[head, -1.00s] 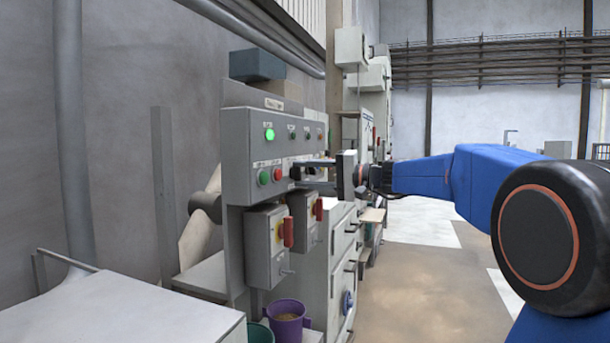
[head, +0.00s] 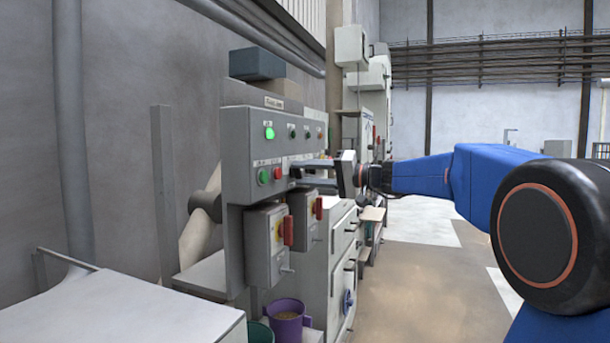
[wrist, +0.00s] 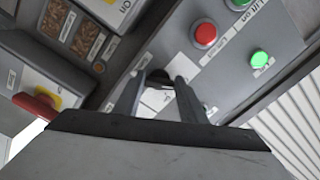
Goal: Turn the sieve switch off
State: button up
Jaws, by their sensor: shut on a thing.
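A grey control panel (head: 240,160) stands left of centre in the head view. My gripper (head: 296,174) reaches it from the right, at the row right of the red button. In the wrist view, my gripper (wrist: 160,92) is shut on a small black rotary knob (wrist: 158,76) on the panel face, which I take to be the sieve switch. White labels lie beside the knob; I cannot read the sieve name on them. In the head view the gripper hides the knob, and its turned position is not clear.
A lit green lamp (head: 269,134) is on the panel above a green button (head: 263,176) and a red button (head: 277,174). Two boxes with red handles (head: 287,231) hang below. A purple bucket (head: 288,318) stands underneath. The floor at right is open.

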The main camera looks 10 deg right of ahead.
jog(key=shift+f, duration=0.1)
jog(key=o, duration=1.1)
jog(key=shift+c, duration=0.2)
jog(key=v, duration=1.7)
jog(key=shift+d, duration=0.15)
jog(key=shift+s, duration=0.1)
